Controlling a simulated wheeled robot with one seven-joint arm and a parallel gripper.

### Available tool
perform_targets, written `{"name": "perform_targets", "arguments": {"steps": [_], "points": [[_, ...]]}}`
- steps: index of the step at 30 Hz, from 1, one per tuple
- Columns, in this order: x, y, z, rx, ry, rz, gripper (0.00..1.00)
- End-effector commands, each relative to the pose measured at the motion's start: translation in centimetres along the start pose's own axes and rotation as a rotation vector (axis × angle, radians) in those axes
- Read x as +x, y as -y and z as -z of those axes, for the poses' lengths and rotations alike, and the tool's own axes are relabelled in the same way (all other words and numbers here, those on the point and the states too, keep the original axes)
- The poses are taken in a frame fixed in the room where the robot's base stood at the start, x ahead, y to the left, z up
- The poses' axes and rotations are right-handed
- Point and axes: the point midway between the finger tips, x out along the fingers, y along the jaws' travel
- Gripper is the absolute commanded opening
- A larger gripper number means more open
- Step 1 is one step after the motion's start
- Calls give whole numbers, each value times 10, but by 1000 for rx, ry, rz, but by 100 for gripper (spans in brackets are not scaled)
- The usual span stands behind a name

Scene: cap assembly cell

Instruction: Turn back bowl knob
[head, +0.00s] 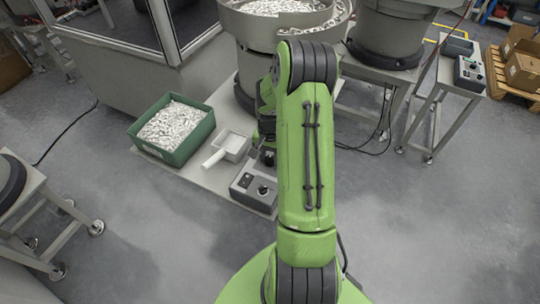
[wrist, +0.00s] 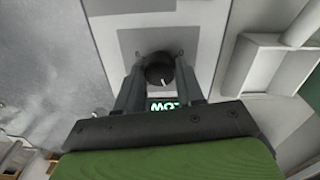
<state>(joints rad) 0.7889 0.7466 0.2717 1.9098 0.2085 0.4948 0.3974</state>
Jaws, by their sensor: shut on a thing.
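A round black knob (wrist: 158,76) with a white pointer mark shows in the wrist view, on a light grey panel. My gripper (wrist: 158,68) has its two dark fingers on either side of the knob and is shut on it. A dark display with green lettering (wrist: 170,104) lies just below the knob, partly covered by my gripper. In the head view my gripper (head: 267,156) is low beside the white scoop, partly behind my green arm. The held knob cannot be made out there.
A white scoop (head: 228,149) and a green bin (head: 196,150) of white parts are to the left. A large bowl feeder (head: 250,28) stands behind. Open floor lies in front.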

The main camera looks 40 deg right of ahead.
Motion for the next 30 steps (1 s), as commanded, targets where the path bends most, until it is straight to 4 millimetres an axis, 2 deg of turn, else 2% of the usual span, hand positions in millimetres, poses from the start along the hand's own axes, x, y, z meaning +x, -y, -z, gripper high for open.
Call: {"name": "perform_targets", "arguments": {"steps": [15, 30], "points": [[-1, 0, 0, 295, -2, 1, 7], [-1, 0, 0, 340, -2, 2, 7]]}}
